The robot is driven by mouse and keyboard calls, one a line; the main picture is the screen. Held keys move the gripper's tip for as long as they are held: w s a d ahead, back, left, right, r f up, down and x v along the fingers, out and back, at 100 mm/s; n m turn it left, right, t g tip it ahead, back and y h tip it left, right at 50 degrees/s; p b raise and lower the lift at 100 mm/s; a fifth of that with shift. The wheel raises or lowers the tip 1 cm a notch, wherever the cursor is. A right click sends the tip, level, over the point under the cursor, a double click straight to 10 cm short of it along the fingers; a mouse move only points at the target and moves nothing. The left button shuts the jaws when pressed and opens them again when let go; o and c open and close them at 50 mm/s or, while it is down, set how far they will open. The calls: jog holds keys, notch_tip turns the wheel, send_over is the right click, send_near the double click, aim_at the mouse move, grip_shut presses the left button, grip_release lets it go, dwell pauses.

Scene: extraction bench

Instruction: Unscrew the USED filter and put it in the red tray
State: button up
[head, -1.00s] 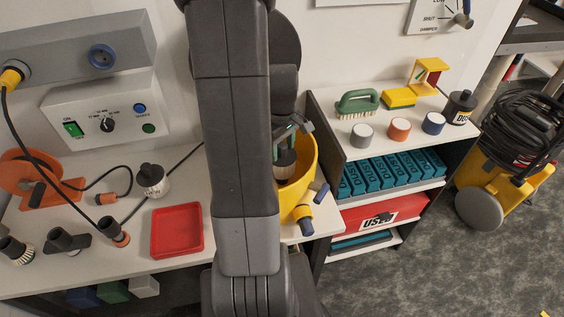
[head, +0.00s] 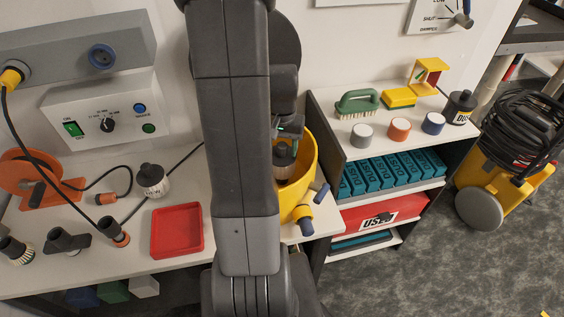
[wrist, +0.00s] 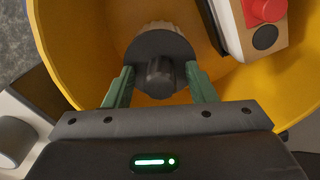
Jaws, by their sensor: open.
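A pleated filter with a black cap and knob (wrist: 160,75) sits inside the yellow canister (head: 311,165). The filter (head: 284,160) also shows in the head view, partly hidden by my arm. No label on it is readable. My gripper (wrist: 160,88) is open, its green fingers on either side of the knob, with a gap on both sides. In the head view my gripper (head: 288,135) is just above the cap. The red tray (head: 176,231) lies empty on the bench, left of my arm.
Another black-capped white filter (head: 152,180) stands on the bench behind the tray. A shelf (head: 385,135) with brush and jars stands to the right.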

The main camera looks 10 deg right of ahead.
jog(key=m, duration=0.8)
jog(key=shift+m, duration=0.3)
jog(key=m, duration=0.7)
jog(key=shift+m, duration=0.3)
